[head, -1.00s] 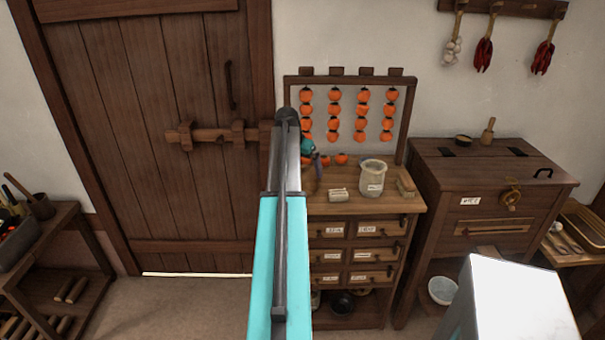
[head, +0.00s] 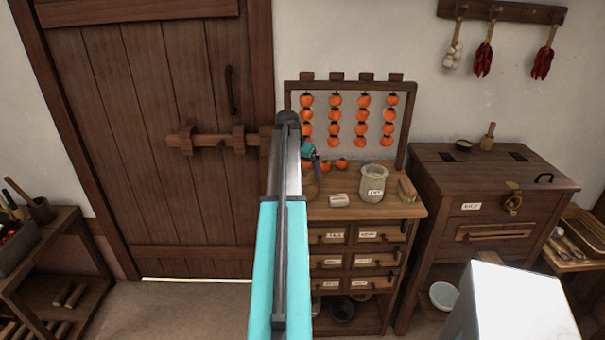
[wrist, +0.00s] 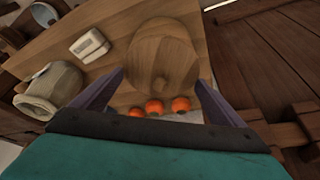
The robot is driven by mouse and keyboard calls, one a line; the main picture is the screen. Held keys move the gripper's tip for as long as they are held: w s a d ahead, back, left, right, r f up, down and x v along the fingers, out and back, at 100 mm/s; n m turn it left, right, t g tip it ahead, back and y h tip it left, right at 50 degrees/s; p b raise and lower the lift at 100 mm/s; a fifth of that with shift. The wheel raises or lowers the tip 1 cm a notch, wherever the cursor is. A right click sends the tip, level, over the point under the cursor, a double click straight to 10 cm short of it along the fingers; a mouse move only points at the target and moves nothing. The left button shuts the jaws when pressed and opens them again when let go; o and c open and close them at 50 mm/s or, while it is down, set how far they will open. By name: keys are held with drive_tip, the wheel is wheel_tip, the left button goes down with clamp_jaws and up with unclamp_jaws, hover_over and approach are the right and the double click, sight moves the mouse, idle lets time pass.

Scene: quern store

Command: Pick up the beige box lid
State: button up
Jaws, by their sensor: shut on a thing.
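The beige box lid (wrist: 162,48) is a round wooden piece with a small knob-like bump, seen between my fingers in the wrist view. My gripper (wrist: 161,80) is shut on it, one purple finger at each side. In the head view my gripper (head: 313,160) is at the left end of the drawer chest's top, mostly hidden behind my own arm. A tan rounded part of the lid (head: 310,184) shows beside the arm there. I cannot tell whether the lid is raised or still rests on something.
The drawer chest (head: 400,209) bears a pale labelled jar (head: 373,182), a small whitish block (head: 339,200) and several persimmons (head: 341,164). A frame of strung persimmons (head: 410,110) stands behind. A larger wooden chest (head: 480,180) stands to the right, a barred door (head: 140,150) to the left.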

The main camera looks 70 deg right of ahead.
drive_tip(key=shift+r+b, duration=0.55)
drive_tip(key=shift+r, duration=0.6)
drive_tip(key=shift+s+r, duration=0.15)
drive_tip(key=shift+r, duration=0.1)
drive_tip(key=s+a+b, duration=0.2)
drive_tip(key=s+a, duration=0.2)
drive_tip(key=s, duration=0.2)
drive_tip(key=s+a+r+b, duration=0.1)
drive_tip(key=s+a+b, duration=0.1)
drive_tip(key=s+a, duration=0.2)
drive_tip(key=s, duration=0.3)
drive_tip(key=shift+a+r, duration=0.25)
drive_tip(key=shift+a, duration=0.1)
wheel_tip(320, 180, up, 2)
drive_tip(key=r+p, duration=0.1)
drive_tip(key=p, duration=0.9)
hover_over(303, 170)
drive_tip(key=s, duration=0.1)
drive_tip(key=shift+s+d+f, duration=0.2)
drive_tip(key=shift+d+f, duration=0.05)
drive_tip(key=shift+d, duration=0.15)
drive_tip(key=shift+w+a+r+p, duration=0.1)
drive_tip(key=shift+w+a+p, duration=0.2)
drive_tip(key=shift+w, duration=0.5)
